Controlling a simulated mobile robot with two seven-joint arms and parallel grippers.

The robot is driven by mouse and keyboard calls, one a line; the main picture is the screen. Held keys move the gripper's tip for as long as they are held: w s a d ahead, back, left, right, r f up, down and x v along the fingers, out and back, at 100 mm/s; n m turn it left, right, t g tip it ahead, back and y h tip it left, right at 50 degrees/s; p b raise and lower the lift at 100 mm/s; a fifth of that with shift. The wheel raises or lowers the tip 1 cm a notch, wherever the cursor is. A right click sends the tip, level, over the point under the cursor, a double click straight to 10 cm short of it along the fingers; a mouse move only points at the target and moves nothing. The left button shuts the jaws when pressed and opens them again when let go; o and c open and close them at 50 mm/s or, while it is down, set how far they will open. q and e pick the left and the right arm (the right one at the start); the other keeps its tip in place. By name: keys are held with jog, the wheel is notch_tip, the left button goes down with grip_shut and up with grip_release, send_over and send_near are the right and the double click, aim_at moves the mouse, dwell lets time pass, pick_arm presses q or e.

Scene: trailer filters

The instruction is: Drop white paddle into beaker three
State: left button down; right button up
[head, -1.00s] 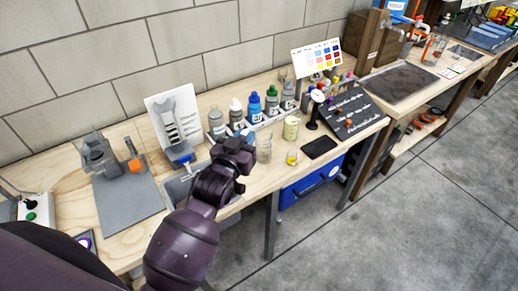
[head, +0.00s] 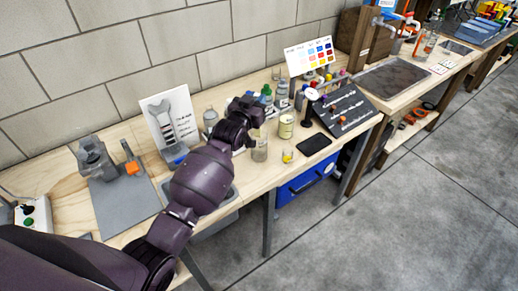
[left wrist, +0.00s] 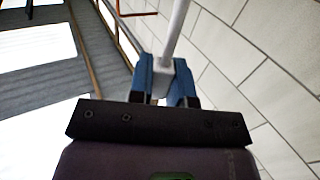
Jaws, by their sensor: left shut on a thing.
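My left gripper (head: 252,108) is over the back of the bench, near the row of bottles. In the left wrist view its blue fingers (left wrist: 167,82) are shut on a white paddle (left wrist: 178,35), whose pale shaft runs toward the top of the picture. In the head view the paddle is hidden or too small to make out. A clear glass beaker (head: 259,150) stands just in front of the gripper, and a small beaker with yellow in it (head: 288,157) stands to its right. I cannot read a number on either. My right gripper is not in view.
Bottles (head: 266,93) stand close behind and beside the gripper. A cream can (head: 286,127), a black stand (head: 309,105) and a dark sloped board (head: 343,110) are to the right. A black slab (head: 314,144) lies near the front edge. A wall runs behind.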

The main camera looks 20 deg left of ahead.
pick_arm(q)
notch_tip(320, 180, down, 4)
jog(key=b, duration=0.3)
jog(key=shift+r, duration=0.1)
jog(key=shift+f+b, duration=0.75)
jog(key=shift+b, duration=0.05)
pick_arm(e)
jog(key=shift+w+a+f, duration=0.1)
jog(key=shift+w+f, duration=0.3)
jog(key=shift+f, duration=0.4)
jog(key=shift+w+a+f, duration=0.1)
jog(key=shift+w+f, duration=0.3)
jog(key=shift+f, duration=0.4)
pick_arm(q)
jog(key=shift+r, duration=0.1)
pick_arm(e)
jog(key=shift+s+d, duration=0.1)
pick_arm(q)
jog(key=c, duration=1.5)
grip_release()
jog(key=o, duration=0.5)
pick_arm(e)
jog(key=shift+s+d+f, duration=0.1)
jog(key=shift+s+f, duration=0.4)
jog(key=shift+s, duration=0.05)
pick_arm(q)
jog(key=shift+s, duration=0.1)
